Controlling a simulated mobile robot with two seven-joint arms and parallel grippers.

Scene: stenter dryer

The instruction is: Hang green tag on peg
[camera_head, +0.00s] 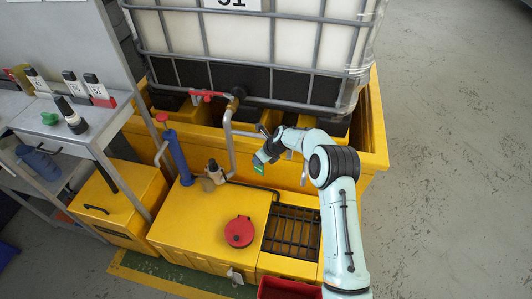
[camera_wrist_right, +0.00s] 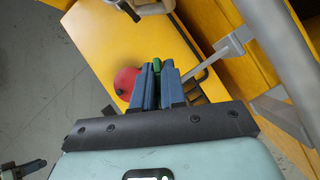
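The green tag (camera_head: 259,169) is a small green piece at the tip of my right gripper (camera_head: 263,159), above the yellow cabinet. In the right wrist view, the green tag (camera_wrist_right: 156,65) shows between the ends of the two blue-grey fingers of the right gripper (camera_wrist_right: 157,76), which are close together on it. Most of the tag is hidden by the fingers. I cannot make out the peg for certain in either view. My left gripper is not in the head view.
Grey pipe (camera_head: 230,140) and the caged tank (camera_head: 270,45) stand behind. Floor is clear at right.

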